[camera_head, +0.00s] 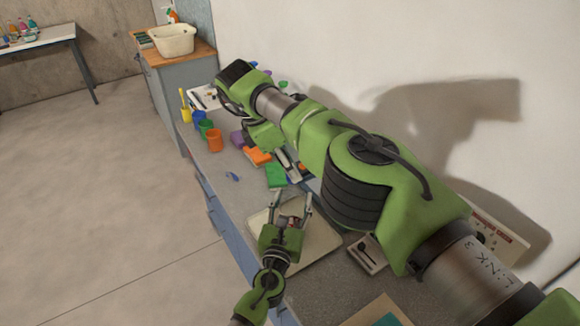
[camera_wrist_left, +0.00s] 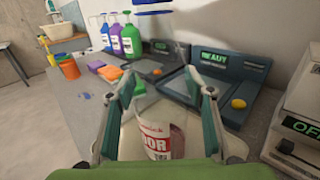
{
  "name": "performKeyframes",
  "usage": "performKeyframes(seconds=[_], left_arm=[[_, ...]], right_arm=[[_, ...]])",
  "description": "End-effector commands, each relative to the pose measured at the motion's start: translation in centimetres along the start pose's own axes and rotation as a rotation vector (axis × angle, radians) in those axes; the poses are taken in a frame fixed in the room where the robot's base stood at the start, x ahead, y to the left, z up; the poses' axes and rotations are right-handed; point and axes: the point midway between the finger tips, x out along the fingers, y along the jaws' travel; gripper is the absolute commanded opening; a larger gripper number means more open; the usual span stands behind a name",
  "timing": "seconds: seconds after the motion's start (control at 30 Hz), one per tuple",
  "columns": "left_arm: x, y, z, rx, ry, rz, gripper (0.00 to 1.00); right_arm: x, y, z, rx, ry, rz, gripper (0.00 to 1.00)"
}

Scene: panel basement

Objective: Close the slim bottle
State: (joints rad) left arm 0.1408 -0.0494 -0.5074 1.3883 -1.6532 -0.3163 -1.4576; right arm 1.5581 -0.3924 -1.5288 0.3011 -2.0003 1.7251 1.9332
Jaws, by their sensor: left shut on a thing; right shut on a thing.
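My left gripper (camera_head: 293,196) is the lower one, over the pale tray. In the left wrist view its two fingers (camera_wrist_left: 170,95) stand on both sides of a pale bottle (camera_wrist_left: 157,130) with a red and white label, and it is shut on this bottle. The bottle's upper part looks clear and is hard to make out. A blue piece (camera_wrist_left: 155,11) shows above it at the top edge; I cannot tell whether they touch. My right gripper (camera_head: 265,134) is higher up in the head view, partly behind its own arm. Its fingertips and what they hold are not clear.
Orange (camera_head: 258,156) and green (camera_head: 275,176) blocks lie beyond the pale tray (camera_head: 320,240). Several coloured cups stand near the left edge. Dark devices (camera_wrist_left: 217,85), one reading READY, stand behind the bottle. My right arm spans the counter beside the wall.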

Motion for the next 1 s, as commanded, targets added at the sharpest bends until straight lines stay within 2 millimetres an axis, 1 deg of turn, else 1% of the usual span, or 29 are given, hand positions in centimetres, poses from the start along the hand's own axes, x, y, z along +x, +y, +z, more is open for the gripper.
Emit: performKeyframes(seconds=[0.03, 0.13, 0.17, 0.2, 0.57, 0.67, 0.9, 1.0], left_arm=[[-0.1, -0.3, -0.1, 0.002, 0.002, -0.007, 0.0], [-0.1, -0.3, -0.1, 0.002, 0.002, -0.007, 0.0], [-0.1, -0.4, -0.1, 0.002, 0.002, -0.008, 0.0], [-0.1, -0.3, -0.1, 0.002, 0.002, -0.007, 0.0], [0.0, -0.1, -0.1, 0.001, 0.002, -0.002, 0.0], [0.0, -0.1, -0.1, 0.001, 0.002, -0.002, 0.0], [0.0, 0.0, -0.1, 0.001, 0.001, -0.001, 0.0], [0.0, 0.0, -0.1, 0.001, 0.001, -0.001, 0.0]], right_arm=[[-0.1, 0.1, -0.2, -0.003, 0.003, 0.004, 0.17], [-0.2, 0.1, -0.2, -0.004, 0.004, 0.004, 0.17], [-0.2, 0.1, -0.2, -0.005, 0.004, 0.004, 0.32], [-0.2, 0.1, -0.2, -0.005, 0.004, 0.004, 0.41], [-0.2, 0.0, -0.1, -0.004, 0.002, 0.001, 0.41], [-0.8, 0.0, 0.2, -0.002, 0.001, 0.002, 0.41], [-3.7, 0.0, 1.5, -0.002, 0.002, 0.002, 0.41], [-4.2, 0.0, 1.8, -0.002, 0.002, 0.001, 0.41]])
